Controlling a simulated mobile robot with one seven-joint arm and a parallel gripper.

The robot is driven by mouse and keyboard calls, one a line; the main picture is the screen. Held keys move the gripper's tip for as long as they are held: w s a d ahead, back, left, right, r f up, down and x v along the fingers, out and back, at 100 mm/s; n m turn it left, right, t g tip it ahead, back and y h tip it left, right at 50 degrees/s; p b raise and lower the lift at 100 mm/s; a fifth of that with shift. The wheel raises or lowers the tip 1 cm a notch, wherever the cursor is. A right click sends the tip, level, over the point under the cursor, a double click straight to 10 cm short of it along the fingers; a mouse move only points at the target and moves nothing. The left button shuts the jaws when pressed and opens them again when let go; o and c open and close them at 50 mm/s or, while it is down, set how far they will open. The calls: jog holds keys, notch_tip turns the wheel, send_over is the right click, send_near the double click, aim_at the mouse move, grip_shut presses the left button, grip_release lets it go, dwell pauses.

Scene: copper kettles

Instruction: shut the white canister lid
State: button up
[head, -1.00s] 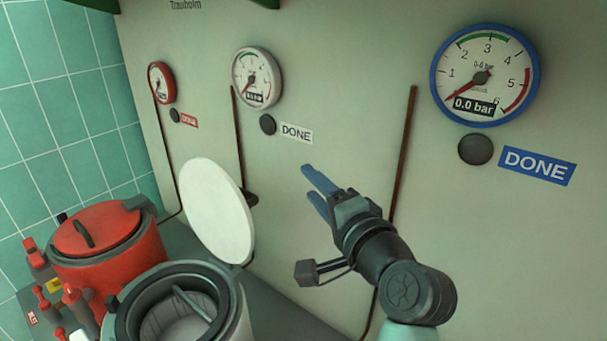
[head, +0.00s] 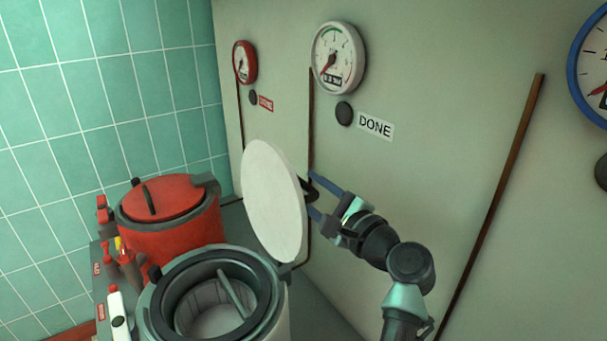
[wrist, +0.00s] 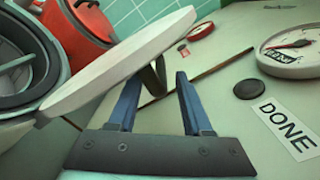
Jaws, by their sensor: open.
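The white canister (head: 276,318) stands open in the lower middle of the head view, with a dark inner rim and a rod-like part inside. Its round white lid (head: 272,200) stands nearly upright at the canister's back right edge; it also shows edge-on in the wrist view (wrist: 120,62). My gripper (head: 312,194) is behind the lid, on its right side, with its blue fingers apart. The lid's dark handle (wrist: 154,76) shows between the fingertips in the wrist view. I cannot tell whether either finger touches it.
A red canister (head: 170,238) with its lid shut stands behind left. Small red-topped tools (head: 128,264) stand at the far left. A pale panel with gauges (head: 338,58) and a brown vertical pipe (head: 500,190) lies close behind my gripper. The space above the open canister is clear.

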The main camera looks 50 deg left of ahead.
jog(key=shift+w+a+b, duration=0.15)
jog(key=shift+a+b, duration=0.25)
jog(key=shift+a, duration=1)
grip_shut()
jog(key=shift+r, duration=0.15)
